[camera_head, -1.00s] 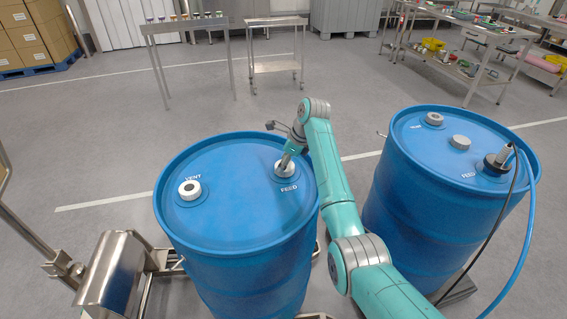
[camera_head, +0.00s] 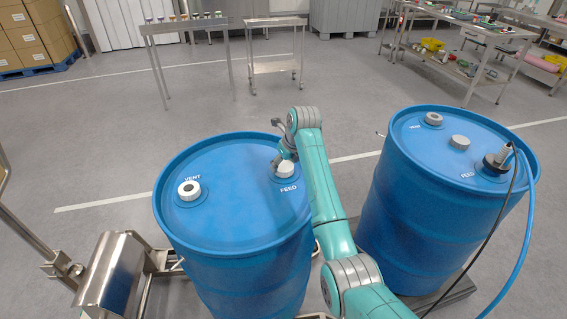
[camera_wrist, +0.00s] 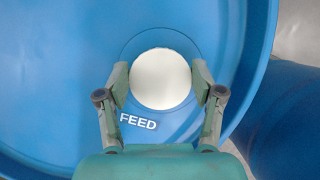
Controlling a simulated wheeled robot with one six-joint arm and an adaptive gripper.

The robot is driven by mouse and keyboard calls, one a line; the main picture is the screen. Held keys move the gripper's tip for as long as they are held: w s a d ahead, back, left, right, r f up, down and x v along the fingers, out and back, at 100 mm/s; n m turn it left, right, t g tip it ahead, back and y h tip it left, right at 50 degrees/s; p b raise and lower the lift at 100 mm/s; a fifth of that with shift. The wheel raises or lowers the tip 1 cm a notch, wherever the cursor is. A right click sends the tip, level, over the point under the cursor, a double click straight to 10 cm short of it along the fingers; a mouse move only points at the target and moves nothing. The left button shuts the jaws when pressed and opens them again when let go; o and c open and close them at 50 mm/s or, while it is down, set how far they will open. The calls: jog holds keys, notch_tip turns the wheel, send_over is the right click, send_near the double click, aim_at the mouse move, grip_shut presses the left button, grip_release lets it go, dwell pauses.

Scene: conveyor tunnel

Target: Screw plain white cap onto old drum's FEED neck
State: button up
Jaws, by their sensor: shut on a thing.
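The plain white cap (camera_head: 287,170) sits at the FEED neck of the left blue drum (camera_head: 232,175). In the wrist view the cap (camera_wrist: 160,79) is a round white disc centred above the FEED label. My gripper (camera_head: 285,162) is shut on the cap, and in the wrist view its two fingers (camera_wrist: 160,84) stand at the cap's left and right sides. The neck is hidden beneath the cap, so I cannot tell how far down the cap sits.
The right blue drum (camera_head: 450,190) stands close by, with a hose coupler (camera_head: 498,160) on its FEED neck and a blue hose (camera_head: 528,215) hanging down. My arm passes between the drums. A steel drum handler (camera_head: 113,280) is at the lower left. Open floor lies behind.

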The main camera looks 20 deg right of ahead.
jog(key=shift+s+a+f+m, duration=0.3)
jog(key=shift+f+m, duration=0.1)
jog(key=shift+f, duration=0.15)
jog(key=o, duration=1.3)
jog(key=shift+c, duration=0.2)
jog(key=shift+o, duration=1.1)
jog(key=shift+r, duration=0.25)
jog(key=shift+w+d+r, duration=0.1)
jog(key=shift+w+d, duration=0.05)
jog(key=c, duration=0.3)
